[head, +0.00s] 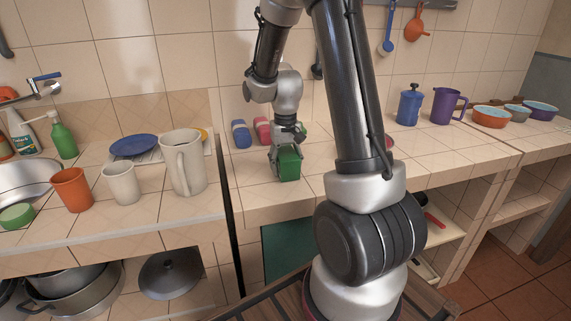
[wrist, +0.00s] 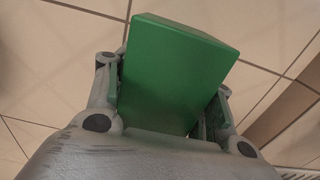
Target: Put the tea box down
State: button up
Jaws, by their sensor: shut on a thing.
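The tea box is a green box (head: 289,166) at the middle of the tiled counter in the head view. It also fills the middle of the wrist view (wrist: 175,75), tilted a little in that picture. My gripper (head: 285,152) reaches down from above and is shut on the box. In the wrist view its fingers (wrist: 165,105) lie on either side of the box. The box is at or very near the counter top; I cannot tell whether its underside touches the tiles.
A blue item (head: 241,133) and a red item (head: 262,130) stand behind the box. A white pitcher (head: 184,165) stands left, across a gap between counters. A blue canister (head: 409,106) and purple jug (head: 446,106) stand at the right. Tiles near the box are clear.

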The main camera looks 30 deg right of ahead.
jog(key=shift+f, duration=0.15)
jog(key=o, duration=1.1)
